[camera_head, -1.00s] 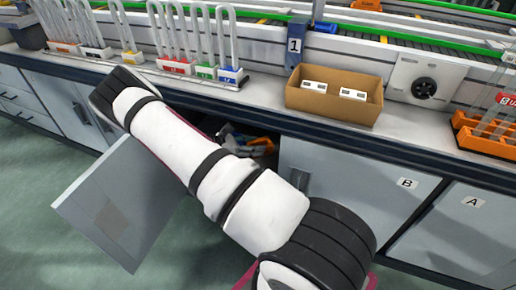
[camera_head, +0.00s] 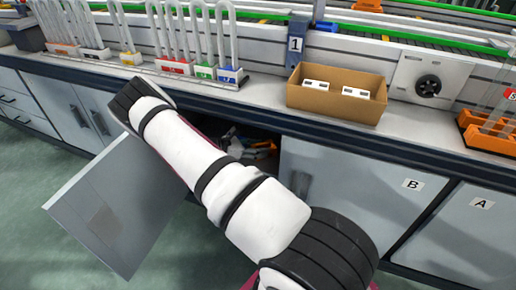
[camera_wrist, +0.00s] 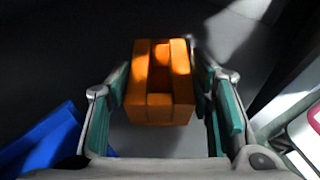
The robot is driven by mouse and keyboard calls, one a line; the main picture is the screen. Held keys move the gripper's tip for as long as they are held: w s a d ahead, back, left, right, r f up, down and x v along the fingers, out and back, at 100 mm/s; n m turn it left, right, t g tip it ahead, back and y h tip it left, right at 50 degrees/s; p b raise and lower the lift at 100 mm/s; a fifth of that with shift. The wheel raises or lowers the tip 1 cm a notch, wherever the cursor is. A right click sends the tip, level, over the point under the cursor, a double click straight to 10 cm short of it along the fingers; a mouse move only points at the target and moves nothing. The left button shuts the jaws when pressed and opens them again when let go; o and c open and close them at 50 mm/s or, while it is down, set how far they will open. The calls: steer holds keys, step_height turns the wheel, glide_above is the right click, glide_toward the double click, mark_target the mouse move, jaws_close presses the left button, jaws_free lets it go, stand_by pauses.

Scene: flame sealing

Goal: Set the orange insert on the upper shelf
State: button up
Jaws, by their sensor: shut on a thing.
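The orange insert (camera_wrist: 160,100), a blocky piece with a slot in its top, sits between the two teal-padded fingers of my gripper (camera_wrist: 162,78) in the wrist view. The fingers are closed on its sides. The surroundings there are dark, and the upper shelf cannot be made out. Blue and orange items (camera_head: 262,152) show inside the cabinet opening, partly behind my arm.
The open grey cabinet door (camera_head: 100,215) stands out left of my arm. A blue object (camera_wrist: 42,140) is at lower left in the wrist view. On the bench are a cardboard box (camera_head: 335,108) with white pieces and racks of U-shaped tubes (camera_head: 205,72).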

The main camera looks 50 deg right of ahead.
steer(key=o, duration=1.4)
steer(key=shift+r, duration=0.1)
steer(key=p+v, duration=0.3)
steer(key=v, duration=0.9)
